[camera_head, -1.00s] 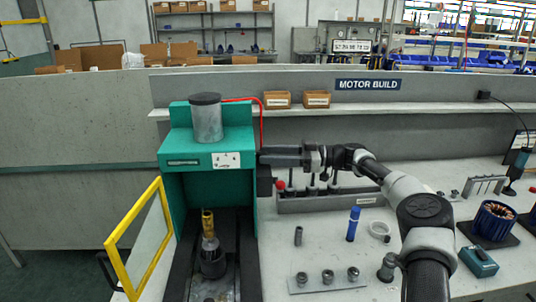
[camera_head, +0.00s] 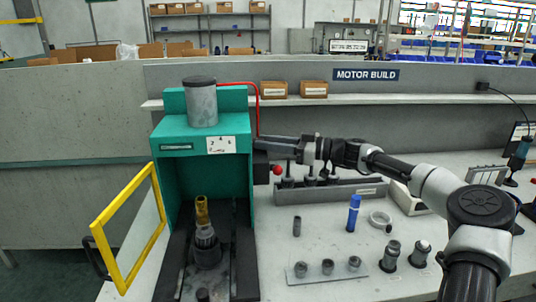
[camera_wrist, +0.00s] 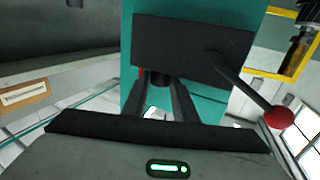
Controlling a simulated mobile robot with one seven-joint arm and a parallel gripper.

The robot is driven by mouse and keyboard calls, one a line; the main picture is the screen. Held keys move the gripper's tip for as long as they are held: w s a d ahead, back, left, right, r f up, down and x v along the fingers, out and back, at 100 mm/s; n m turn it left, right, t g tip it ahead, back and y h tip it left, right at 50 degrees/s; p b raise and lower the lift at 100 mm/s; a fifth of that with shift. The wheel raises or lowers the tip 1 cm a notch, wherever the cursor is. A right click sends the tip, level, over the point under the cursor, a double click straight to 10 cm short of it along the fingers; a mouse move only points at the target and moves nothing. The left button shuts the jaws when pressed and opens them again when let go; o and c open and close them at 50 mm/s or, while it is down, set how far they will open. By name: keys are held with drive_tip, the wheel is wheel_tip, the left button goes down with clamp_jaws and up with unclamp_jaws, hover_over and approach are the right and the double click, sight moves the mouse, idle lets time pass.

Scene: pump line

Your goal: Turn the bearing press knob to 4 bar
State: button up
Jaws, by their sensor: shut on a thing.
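The bearing press (camera_head: 180,128) is a teal frame with a grey cylinder (camera_head: 201,105) on top. A white label (camera_head: 221,145) with small marks is on its front. My gripper (camera_head: 266,147) reaches in from the right to the press's right side. In the wrist view, my gripper's two fingers (camera_wrist: 160,92) close around a small dark round knob (camera_wrist: 160,77) at the lower edge of a black box (camera_wrist: 190,45). The fingers hide most of the knob, and its setting cannot be read. A lever with a red ball (camera_wrist: 279,118) sticks out of the box beside my gripper.
A yellow guard frame (camera_head: 127,232) stands open at the press's left. A brass-topped part (camera_head: 203,212) stands inside the press. A grey rack (camera_head: 340,191), a blue cylinder (camera_head: 353,213) and a plate with several small rings (camera_head: 310,276) are on the bench to the right.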

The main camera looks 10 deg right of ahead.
drive_tip(key=shift+s+a+f+m+t+h+b, duration=0.15)
drive_tip(key=shift+m+t+h+b, duration=0.35)
drive_tip(key=shift+t+b, duration=0.6)
drive_tip(key=shift+r+m+b, duration=0.3)
drive_tip(key=shift+m+b, duration=0.05)
drive_tip(key=shift+m, duration=0.05)
drive_tip(key=o, duration=1)
drive_tip(key=shift+o, duration=0.4)
drive_tip(key=shift+s+f, duration=0.1)
